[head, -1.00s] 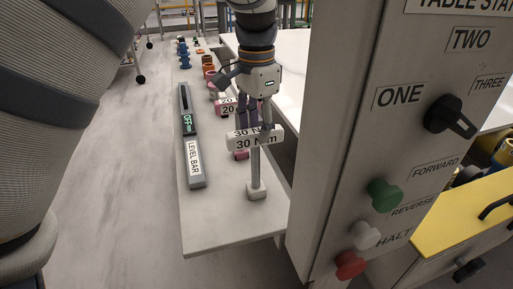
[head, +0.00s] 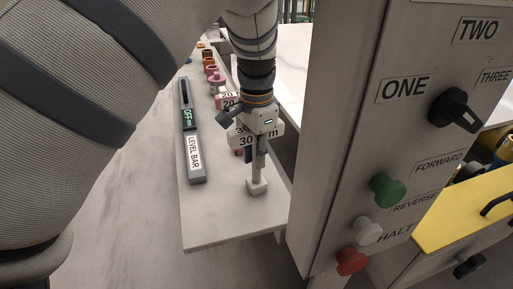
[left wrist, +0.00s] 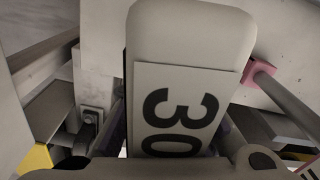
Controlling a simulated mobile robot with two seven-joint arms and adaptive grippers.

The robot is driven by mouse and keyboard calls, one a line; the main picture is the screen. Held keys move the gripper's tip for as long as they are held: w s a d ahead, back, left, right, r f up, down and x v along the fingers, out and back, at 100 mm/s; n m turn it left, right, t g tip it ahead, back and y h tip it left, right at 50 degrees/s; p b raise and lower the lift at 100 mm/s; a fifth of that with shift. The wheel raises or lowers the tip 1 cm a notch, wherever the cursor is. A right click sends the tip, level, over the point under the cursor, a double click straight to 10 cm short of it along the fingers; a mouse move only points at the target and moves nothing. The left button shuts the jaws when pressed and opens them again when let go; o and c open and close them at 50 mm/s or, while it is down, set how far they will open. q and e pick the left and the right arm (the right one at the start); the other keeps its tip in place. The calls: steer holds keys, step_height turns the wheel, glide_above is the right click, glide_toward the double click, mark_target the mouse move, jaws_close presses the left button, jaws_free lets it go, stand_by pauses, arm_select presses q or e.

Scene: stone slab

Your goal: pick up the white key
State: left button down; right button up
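The white key (head: 257,172) stands upright on the stone slab, with a square foot, a thin shaft and a wide crosspiece marked 30 Nm. In the left wrist view its crosspiece (left wrist: 190,45) with the 30 label fills the middle. My left gripper (head: 257,138) is right over the crosspiece, pointing down, with its fingers on either side of it. The fingers look open; the crosspiece and gripper body hide much of them, and no firm contact shows. My right gripper is not in view.
A grey level bar (head: 195,140) lies to the left on the slab (head: 215,225). Pink keys marked 20 (head: 229,100) and other coloured pieces stand behind. A control panel (head: 340,190) with knob and buttons rises close on the right. The front of the slab is bare.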

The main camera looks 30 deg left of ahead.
arm_select(q)
steer(key=shift+r, duration=0.1)
step_height(320, 180, up, 10)
steer(key=shift+f, duration=0.1)
stand_by(1.4)
